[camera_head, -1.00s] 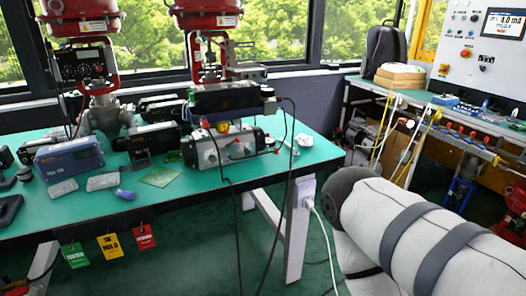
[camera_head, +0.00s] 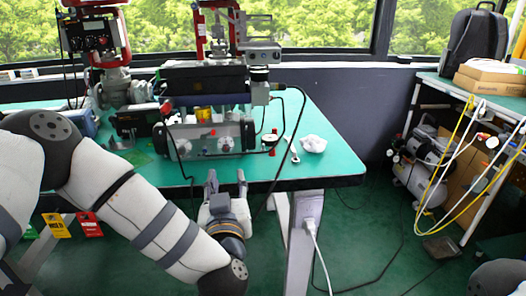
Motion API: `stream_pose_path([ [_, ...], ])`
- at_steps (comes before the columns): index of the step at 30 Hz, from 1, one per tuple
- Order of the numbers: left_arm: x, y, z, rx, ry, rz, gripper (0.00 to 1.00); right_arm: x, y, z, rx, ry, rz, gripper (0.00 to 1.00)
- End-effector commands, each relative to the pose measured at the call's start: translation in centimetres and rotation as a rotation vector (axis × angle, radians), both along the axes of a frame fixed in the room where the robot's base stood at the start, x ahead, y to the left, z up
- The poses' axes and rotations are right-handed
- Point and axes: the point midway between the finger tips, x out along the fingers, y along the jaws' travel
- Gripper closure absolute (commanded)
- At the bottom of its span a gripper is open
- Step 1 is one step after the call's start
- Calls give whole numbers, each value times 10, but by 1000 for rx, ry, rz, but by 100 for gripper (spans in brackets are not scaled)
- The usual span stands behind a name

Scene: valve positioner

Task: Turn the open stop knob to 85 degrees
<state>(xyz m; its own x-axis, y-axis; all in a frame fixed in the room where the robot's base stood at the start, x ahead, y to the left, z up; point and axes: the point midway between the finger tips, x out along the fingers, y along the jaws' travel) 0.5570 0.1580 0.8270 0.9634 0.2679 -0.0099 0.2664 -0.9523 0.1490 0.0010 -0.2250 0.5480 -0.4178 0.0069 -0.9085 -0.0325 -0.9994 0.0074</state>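The valve positioner (camera_head: 207,132) sits on the green workbench (camera_head: 335,165) near its front edge. My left gripper (camera_head: 227,177) is at the bench's front edge, below and in front of the right knob. Its two fingers point up toward the positioner, apart and with nothing between them. It does not touch the knobs. My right gripper is out of view.
Black cables (camera_head: 298,120) hang from the positioner's right side and over the bench edge. A white crumpled item (camera_head: 313,144) lies to the right on the bench. Coloured tags (camera_head: 57,225) hang at the front left. A side bench with a cardboard box (camera_head: 490,80) stands at right.

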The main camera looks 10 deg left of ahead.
Motion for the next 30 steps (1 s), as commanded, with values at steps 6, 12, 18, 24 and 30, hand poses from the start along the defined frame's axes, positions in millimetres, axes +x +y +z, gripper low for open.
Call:
stream_pose_path([
  [6, 29, 11, 4, 0, -14, 17, 63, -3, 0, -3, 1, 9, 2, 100],
  [12, 78, 25, 2, -1, -12, 15, 63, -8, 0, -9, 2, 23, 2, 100],
  [18, 110, 33, 2, 0, -10, 11, 63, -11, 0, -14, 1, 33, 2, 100],
  [24, 118, 35, 4, 1, -10, 9, 63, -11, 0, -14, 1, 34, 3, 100],
  [30, 117, 35, 4, 0, -10, 9, 76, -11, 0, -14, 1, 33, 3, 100],
])
